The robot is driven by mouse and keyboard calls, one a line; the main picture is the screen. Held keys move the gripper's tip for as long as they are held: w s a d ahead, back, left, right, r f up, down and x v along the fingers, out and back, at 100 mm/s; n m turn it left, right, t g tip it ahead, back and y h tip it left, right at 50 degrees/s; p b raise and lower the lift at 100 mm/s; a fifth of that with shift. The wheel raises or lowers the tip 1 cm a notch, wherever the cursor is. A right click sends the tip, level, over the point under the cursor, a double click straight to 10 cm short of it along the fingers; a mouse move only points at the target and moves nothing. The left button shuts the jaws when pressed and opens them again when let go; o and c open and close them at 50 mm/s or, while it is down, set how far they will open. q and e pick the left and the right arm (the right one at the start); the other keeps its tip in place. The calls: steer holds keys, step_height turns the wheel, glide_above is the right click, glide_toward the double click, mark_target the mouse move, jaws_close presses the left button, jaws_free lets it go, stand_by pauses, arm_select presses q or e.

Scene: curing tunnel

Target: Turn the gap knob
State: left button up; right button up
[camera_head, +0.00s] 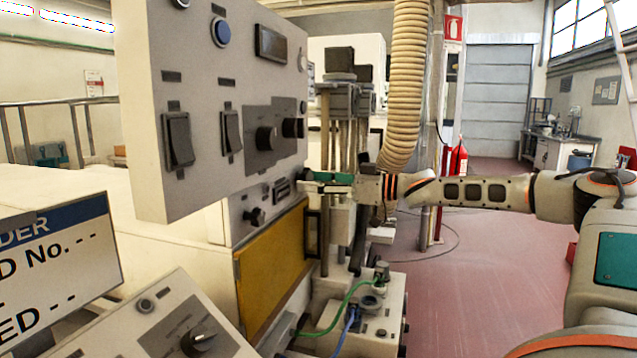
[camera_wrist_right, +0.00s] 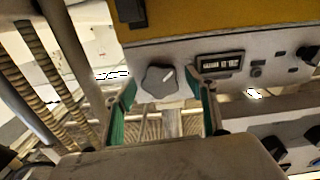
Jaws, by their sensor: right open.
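A dark grey lobed knob (camera_wrist_right: 160,80) with a pale pointer line sits on the light machine panel beside a small counter window (camera_wrist_right: 220,65); I take it as the gap knob. In the wrist view my right gripper (camera_wrist_right: 161,88) is open, with one green-lined finger on each side of the knob. I cannot tell whether the fingers touch it. In the head view the right gripper (camera_head: 306,182) reaches in from the right at the panel's right end, and this knob is hidden there. The counter (camera_head: 281,188) shows just left of the fingers. My left gripper is out of view.
A large control box (camera_head: 215,130) with switches and knobs overhangs the panel. Another dark knob (camera_head: 255,216) sits left of the counter. A yellow panel (camera_head: 272,262) lies below. A ribbed hose (camera_head: 405,85) and posts stand beside the gripper. Floor on the right is open.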

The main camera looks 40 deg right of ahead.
steer(key=shift+v, duration=1)
steer(key=v, duration=1)
